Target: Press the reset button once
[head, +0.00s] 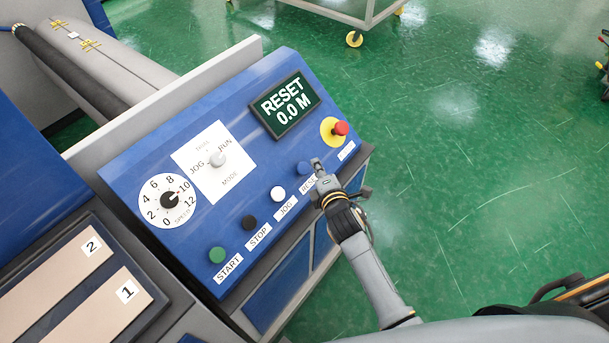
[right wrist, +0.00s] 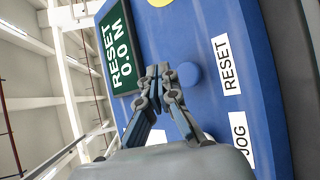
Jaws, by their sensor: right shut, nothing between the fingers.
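The reset button (head: 304,168) is a round blue button on the sloped blue control panel (head: 255,185), above a white RESET label partly hidden by my right gripper. It also shows in the right wrist view (right wrist: 190,75). My right gripper (head: 317,163) is shut and empty, its fingertips close to the button. In the right wrist view the fingertips (right wrist: 158,71) appear just left of the button; I cannot tell whether they touch it. The display (head: 285,104) reads "RESET 0.0 M". My left gripper is not in view.
A red emergency knob (head: 341,128) on a yellow disc sits near the gripper. White jog (head: 278,194), black stop (head: 250,222) and green start (head: 217,255) buttons line the panel's lower edge. A mode selector (head: 217,160) and speed dial (head: 169,200) are further left.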

